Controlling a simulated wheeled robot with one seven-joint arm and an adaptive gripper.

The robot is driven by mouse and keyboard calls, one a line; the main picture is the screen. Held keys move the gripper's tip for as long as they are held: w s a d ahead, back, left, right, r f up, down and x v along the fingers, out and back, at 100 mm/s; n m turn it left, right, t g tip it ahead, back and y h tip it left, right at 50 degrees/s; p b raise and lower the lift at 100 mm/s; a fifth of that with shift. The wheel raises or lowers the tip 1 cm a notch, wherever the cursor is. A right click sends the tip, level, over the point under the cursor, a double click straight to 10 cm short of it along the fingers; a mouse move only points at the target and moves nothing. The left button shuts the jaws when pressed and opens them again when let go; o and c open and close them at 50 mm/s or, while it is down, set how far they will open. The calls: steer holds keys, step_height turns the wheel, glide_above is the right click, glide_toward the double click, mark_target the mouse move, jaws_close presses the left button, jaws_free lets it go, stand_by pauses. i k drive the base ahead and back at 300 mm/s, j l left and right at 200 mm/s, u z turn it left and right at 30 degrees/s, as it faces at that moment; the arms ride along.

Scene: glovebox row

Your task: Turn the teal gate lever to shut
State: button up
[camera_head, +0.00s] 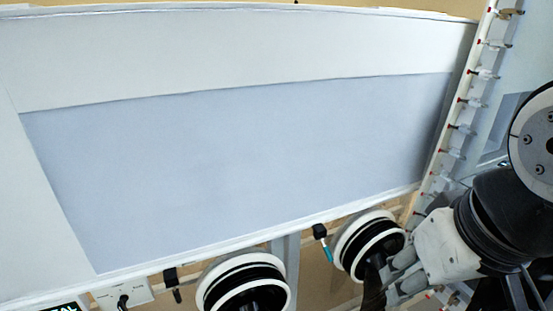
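The teal gate lever (327,252) is a small teal handle on a black mount (319,231), just under the lower edge of the pale glovebox front. It hangs down, tilted slightly to the right, left of the right-hand glove port. My gripper (390,278) comes in from the lower right, in front of that port and to the right of the lever. It looks apart from the lever. Its fingertips merge with the dark parts behind, so I cannot tell how far apart they are.
Two round black-and-white glove ports (243,285) and (368,246) stick out below the panel (240,170). A black lever (172,280) hangs left of them. A white box with a black plug (123,297) is at lower left. A pale rail with red-tipped fittings (464,101) runs up the right.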

mark_target(327, 253)
steer(key=l+u, duration=0.1)
steer(key=l, duration=0.2)
steer(key=u, duration=1.05)
steer(key=z, duration=1.05)
steer(key=l+u, duration=0.25)
steer(key=l, duration=0.25)
steer(key=l+u, duration=0.25)
steer(key=l, duration=0.3)
